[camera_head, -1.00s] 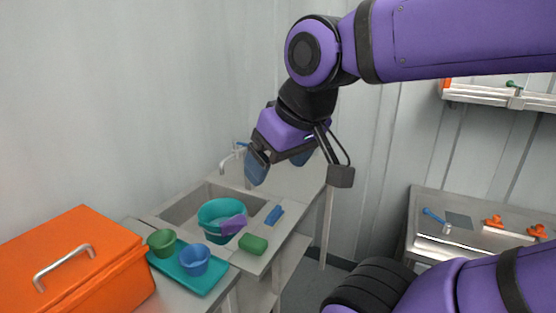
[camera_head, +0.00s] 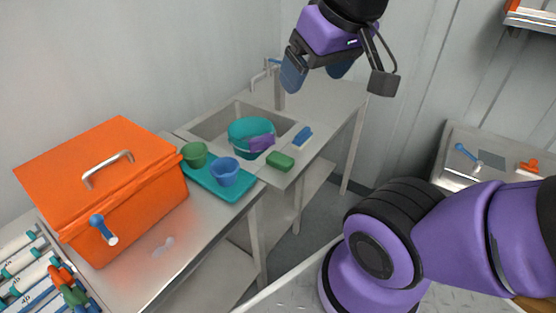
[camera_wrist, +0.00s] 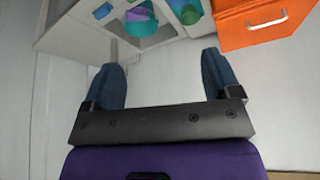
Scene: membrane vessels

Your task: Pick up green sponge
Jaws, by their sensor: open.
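The green sponge (camera_head: 280,161) lies on the front ledge of the sink counter in the head view, in front of the teal bowl. My gripper (camera_head: 318,76) is open and empty, raised well above the counter and to the right of the sponge in the head view. Its two blue fingers (camera_wrist: 164,75) stand apart in the wrist view with nothing between them.
The teal bowl (camera_head: 250,131) in the sink holds a purple item (camera_head: 261,143). A blue block (camera_head: 303,135) lies to the sponge's right. A teal tray (camera_head: 232,197) with green and blue cups is at its left, beside an orange box (camera_head: 78,165). A tap (camera_head: 265,72) stands behind.

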